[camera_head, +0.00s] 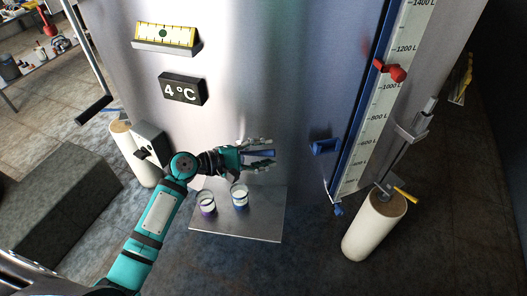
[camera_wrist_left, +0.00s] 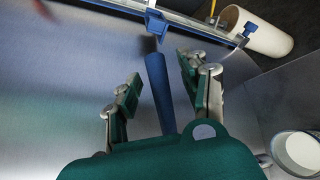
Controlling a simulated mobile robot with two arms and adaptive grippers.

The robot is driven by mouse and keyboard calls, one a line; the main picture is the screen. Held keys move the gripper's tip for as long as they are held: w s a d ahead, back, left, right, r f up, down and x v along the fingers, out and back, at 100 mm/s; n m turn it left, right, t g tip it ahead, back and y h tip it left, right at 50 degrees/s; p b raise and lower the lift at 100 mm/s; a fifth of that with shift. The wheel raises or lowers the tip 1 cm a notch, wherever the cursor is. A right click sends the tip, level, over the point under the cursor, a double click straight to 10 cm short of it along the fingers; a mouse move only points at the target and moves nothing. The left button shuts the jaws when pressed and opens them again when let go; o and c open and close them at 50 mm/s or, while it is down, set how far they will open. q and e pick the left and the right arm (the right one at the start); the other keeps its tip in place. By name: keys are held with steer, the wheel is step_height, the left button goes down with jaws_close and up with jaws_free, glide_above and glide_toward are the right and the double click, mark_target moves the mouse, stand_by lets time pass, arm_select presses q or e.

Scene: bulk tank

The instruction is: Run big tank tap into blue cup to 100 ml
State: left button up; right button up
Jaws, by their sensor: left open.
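The big tank (camera_head: 240,60) is a tall brushed-metal body. A blue bar (camera_wrist_left: 160,90), which looks like the tap's lever, lies between the spread fingers of my left gripper (camera_head: 262,153); the gripper is open and also shows in the left wrist view (camera_wrist_left: 158,95). I cannot tell whether a finger touches the bar. The blue cup (camera_head: 240,202) stands upright on a metal shelf (camera_head: 250,228), below the gripper. A purple-marked cup (camera_head: 206,209) stands left of it. A pale cup rim (camera_wrist_left: 299,150) shows in the left wrist view. My right gripper is not in view.
A level scale (camera_head: 378,120) with a red marker (camera_head: 392,71) runs up the tank's right side. A blue fitting (camera_head: 324,147) juts out left of it. A 4°C display (camera_head: 182,90) hangs on the tank. A pale cylindrical foot (camera_head: 373,228) stands at right.

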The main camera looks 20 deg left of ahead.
arm_select(q)
jaws_close()
stand_by(0.3)
